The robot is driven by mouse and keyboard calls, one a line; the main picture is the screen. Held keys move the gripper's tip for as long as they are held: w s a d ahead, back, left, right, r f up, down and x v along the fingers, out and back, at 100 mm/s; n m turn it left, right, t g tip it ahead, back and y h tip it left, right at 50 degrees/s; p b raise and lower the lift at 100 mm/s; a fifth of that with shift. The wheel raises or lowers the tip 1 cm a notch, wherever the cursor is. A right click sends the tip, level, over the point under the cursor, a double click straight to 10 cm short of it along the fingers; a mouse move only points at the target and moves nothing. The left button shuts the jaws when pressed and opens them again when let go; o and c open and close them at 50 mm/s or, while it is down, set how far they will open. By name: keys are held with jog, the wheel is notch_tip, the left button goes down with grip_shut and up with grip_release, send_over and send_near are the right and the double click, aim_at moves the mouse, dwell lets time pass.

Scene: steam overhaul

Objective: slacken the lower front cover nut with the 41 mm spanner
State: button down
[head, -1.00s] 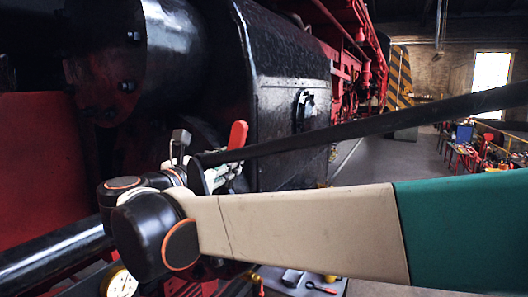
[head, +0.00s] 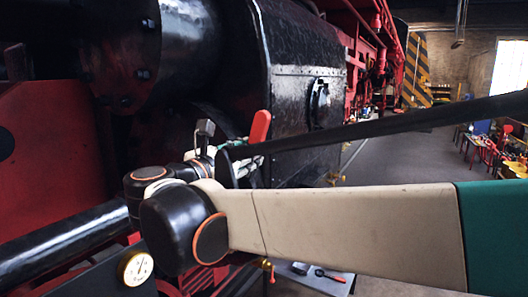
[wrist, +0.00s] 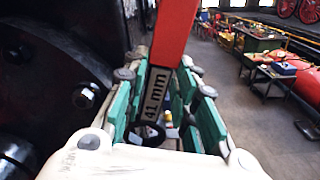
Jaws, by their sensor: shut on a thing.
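The 41 mm spanner (wrist: 157,95) is held between the green-padded fingers of my gripper (wrist: 165,84), its "41 mm" label facing the wrist camera. Its red part (wrist: 175,30) rises above the fingers and also shows in the head view (head: 260,127). My gripper is partly hidden behind my arm in the head view. The black round front cover (head: 115,60) is at upper left there, with several nuts, including a low one (head: 126,101). In the wrist view, one nut (wrist: 86,97) is left of the gripper, apart from the spanner. I cannot tell which is the lower front cover nut.
The black cylinder casing (head: 300,90) stands just behind the spanner. A pressure gauge (head: 135,268) and a black pipe (head: 65,242) are low at left. A tool table (wrist: 250,45) and red tank (wrist: 295,85) stand farther right. Open floor (head: 400,155) lies between.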

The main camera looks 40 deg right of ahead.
jog(key=w+a+f+m+b, duration=0.1)
jog(key=w+f+m+b, duration=0.2)
jog(key=f+b, duration=0.65)
jog(key=w+f+m+b, duration=0.25)
jog(key=f+b, duration=0.45)
jog(key=f, duration=0.6)
jog(key=w+a+f+m+b, duration=0.1)
jog(key=w+f+m+b, duration=0.2)
jog(key=f+b, duration=0.75)
jog(key=shift+w+d+f+p, duration=0.2)
jog(key=shift+d+f+p, duration=0.1)
jog(key=shift+d, duration=0.45)
jog(key=shift+w+d+f+p, duration=0.15)
jog(key=shift+w+d+p, duration=0.15)
jog(key=shift+d, duration=0.4)
jog(key=shift+w+d+f+p, duration=0.15)
jog(key=shift+d+f+p, duration=0.15)
jog(key=shift+d, duration=0.45)
jog(key=shift+x, duration=2)
jog(key=shift+s+r, duration=0.1)
jog(key=shift+r, duration=0.05)
jog(key=shift+w+a+r+n+p, duration=0.15)
jog(key=shift+w+r+n+p, duration=0.3)
jog(key=shift+n, duration=0.3)
jog(key=shift+s+r, duration=0.1)
